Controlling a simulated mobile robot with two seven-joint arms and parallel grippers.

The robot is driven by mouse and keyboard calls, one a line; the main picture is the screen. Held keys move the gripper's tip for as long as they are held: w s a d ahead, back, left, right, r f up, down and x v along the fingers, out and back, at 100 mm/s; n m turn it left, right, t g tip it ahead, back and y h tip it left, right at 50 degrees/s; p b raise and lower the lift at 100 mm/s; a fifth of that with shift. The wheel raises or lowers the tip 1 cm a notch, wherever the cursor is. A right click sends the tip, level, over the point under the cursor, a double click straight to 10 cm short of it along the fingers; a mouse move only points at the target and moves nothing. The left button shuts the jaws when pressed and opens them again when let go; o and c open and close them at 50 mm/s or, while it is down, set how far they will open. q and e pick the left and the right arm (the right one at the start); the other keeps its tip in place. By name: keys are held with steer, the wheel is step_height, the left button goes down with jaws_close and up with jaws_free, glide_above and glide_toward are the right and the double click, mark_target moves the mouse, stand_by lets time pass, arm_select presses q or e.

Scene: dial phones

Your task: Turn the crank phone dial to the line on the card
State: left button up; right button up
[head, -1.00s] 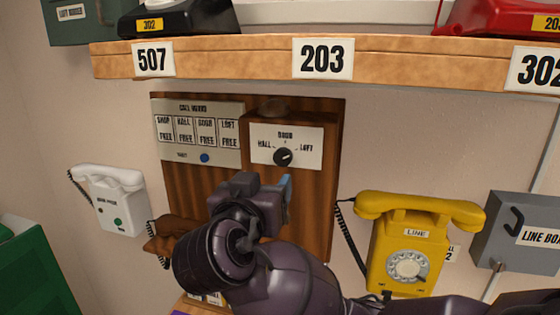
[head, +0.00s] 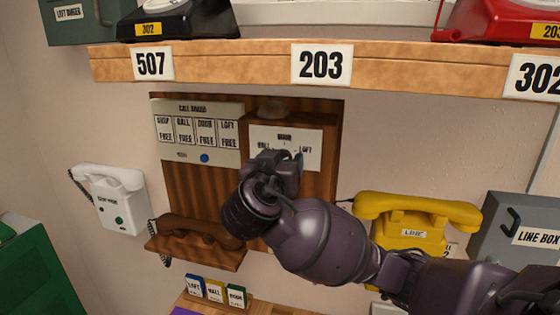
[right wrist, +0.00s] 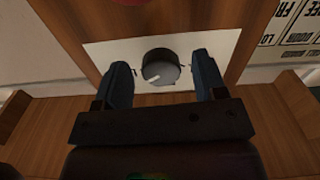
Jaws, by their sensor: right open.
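The crank phone is a wooden wall box on a brown backboard (head: 322,195). Its white dial plate (head: 313,155) carries HALL, DOOR and LOFT labels, partly covered by my right gripper (head: 282,160). In the right wrist view the round dark dial knob (right wrist: 160,68) sits between the two open fingers of my right gripper (right wrist: 162,80), with gaps on both sides. The knob's white mark points to the lower left in that view. Small cards (head: 214,290) marked LOFT, HALL and DOOR stand below the phone. My left gripper is out of view.
A call board (head: 200,155) is left of the dial, above a brown handset (head: 195,230). A yellow phone (head: 415,215) and grey line box (head: 520,230) are at right. A white phone (head: 108,195) hangs at left. A wooden shelf (head: 230,66) runs above.

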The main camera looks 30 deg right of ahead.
steer(key=shift+c, duration=0.2)
steer(key=c, duration=0.9)
steer(key=shift+f+n, duration=0.1)
steer(key=shift+n, duration=0.7)
steer(key=n, duration=1)
